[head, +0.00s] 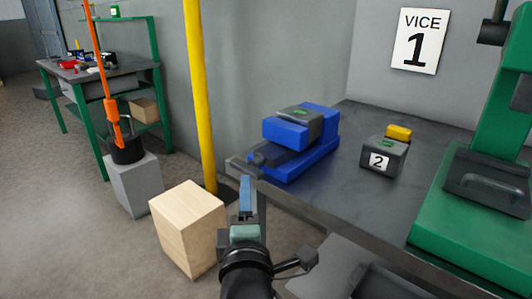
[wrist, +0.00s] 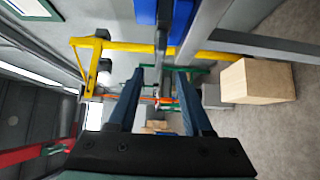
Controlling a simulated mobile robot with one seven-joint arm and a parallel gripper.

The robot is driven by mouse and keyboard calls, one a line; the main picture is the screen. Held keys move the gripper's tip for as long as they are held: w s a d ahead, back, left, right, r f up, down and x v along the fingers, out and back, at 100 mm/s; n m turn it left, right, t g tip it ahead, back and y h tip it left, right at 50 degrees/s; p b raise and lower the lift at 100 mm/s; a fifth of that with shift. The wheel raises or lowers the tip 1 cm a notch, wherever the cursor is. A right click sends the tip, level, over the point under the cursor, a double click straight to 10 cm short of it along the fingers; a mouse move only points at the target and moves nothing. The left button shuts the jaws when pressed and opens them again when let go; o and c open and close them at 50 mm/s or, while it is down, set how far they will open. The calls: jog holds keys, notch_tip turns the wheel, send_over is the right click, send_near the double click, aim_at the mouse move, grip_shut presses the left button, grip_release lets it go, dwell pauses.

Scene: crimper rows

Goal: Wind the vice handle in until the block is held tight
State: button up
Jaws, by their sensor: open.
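The blue vice (head: 318,153) sits on the bench near its left corner, under a wall sign reading VICE 1. A dark grey piece (head: 298,114) with a green mark lies at the top of the vice; I cannot tell how firmly it is held. A dark bar (wrist: 161,45), likely the vice's screw or handle, runs down from the blue vice body (wrist: 148,10) in the wrist view, in line with the gap between my fingers. My gripper (wrist: 160,75) is open; its blue fingers also show in the head view (head: 246,194), just in front of the vice's near end. Contact cannot be told.
A dark block marked 2 (head: 383,157) with a yellow piece (head: 398,132) behind it stands right of the vice. A green machine (head: 475,220) fills the bench's right. A wooden block (head: 188,228), a yellow post (head: 200,95) and a grey pedestal (head: 136,186) stand left of the bench.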

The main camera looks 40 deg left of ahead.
aim_at(246, 169)
jog(key=x, duration=1.2)
jog(key=shift+w+a+b, duration=0.25)
jog(key=shift+w+b, duration=0.05)
jog(key=shift+b, duration=0.05)
grip_shut()
